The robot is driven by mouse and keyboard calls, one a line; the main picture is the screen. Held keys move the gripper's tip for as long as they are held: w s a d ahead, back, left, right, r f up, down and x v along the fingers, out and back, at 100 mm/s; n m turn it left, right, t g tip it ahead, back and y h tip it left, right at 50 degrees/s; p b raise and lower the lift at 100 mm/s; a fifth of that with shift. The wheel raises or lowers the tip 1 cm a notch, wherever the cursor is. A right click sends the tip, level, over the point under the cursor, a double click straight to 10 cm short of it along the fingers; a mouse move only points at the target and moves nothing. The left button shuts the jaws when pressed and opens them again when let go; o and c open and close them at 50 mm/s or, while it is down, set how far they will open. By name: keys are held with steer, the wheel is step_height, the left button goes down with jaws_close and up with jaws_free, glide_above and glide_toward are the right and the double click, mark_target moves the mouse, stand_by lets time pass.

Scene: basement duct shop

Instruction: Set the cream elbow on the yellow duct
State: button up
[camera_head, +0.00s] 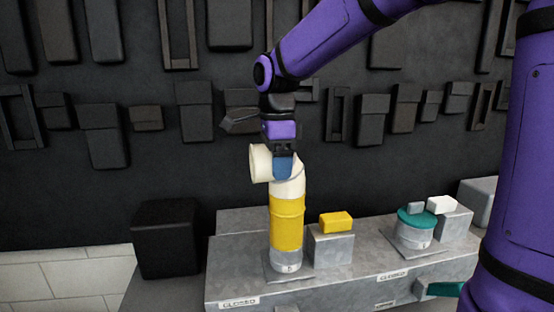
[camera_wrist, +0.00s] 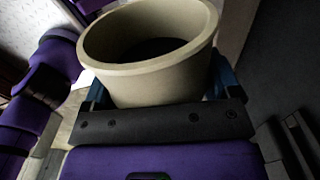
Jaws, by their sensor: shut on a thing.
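The cream elbow (camera_head: 289,184) is at the top of the yellow duct (camera_head: 287,222), its open end turned to the left. Its lower end meets the duct's upper rim with no gap that I can see. The duct stands upright on a grey collar (camera_head: 286,262) on the bench. My gripper (camera_head: 283,166) comes from above and is shut on the elbow, its blue fingers on either side. In the wrist view the elbow's round opening (camera_wrist: 150,40) sits between the fingers, and the duct is hidden.
On the grey bench (camera_head: 240,260), a yellow block (camera_head: 336,222) rests on a grey box (camera_head: 331,247) just right of the duct. Further right are a teal-topped cylinder (camera_head: 414,230) and a white block (camera_head: 440,204). A black box (camera_head: 167,238) stands left. Dark panels line the wall behind.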

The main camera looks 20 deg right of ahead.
steer(key=o, duration=0.7)
steer(key=shift+r, duration=5.45)
steer(key=shift+s, duration=0.1)
steer(key=s+d+f+n+t, duration=0.1)
steer(key=s+d+f+n, duration=0.1)
steer(key=s+n, duration=0.4)
steer(key=s+d+f+n+t, duration=0.2)
steer(key=s+d+f+n, duration=0.1)
steer(key=s+n, duration=0.4)
steer(key=s+d+f+n+t, duration=0.2)
steer(key=s+f+n, duration=0.2)
steer(key=s, duration=0.5)
steer(key=shift+d+f+n, duration=0.2)
steer(key=shift+n, duration=0.5)
steer(key=shift+d+f+n, duration=0.15)
steer(key=shift+n, duration=0.55)
